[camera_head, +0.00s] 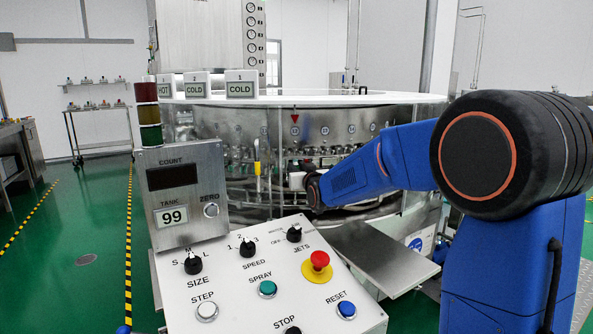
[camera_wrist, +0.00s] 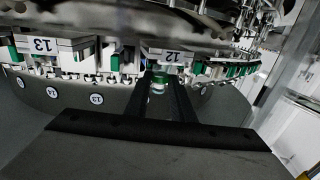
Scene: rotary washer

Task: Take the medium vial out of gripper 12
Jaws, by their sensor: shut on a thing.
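In the wrist view, a small clear vial with a green part (camera_wrist: 158,83) is between the two black fingers of my gripper (camera_wrist: 165,95), which is shut on it. I cannot tell whether that washer gripper still touches the vial. In the head view, my blue arm reaches left to the front of the rotary washer (camera_head: 390,114). My gripper (camera_head: 297,181) is small there, and the vial cannot be made out.
The washer gripper marked 13 (camera_wrist: 42,46) is left of 12, with more green-marked grippers along the ring. In the head view, a control panel (camera_head: 240,292) and the count box (camera_head: 183,195) stand in front of the washer. A metal shelf (camera_head: 385,262) lies below my arm.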

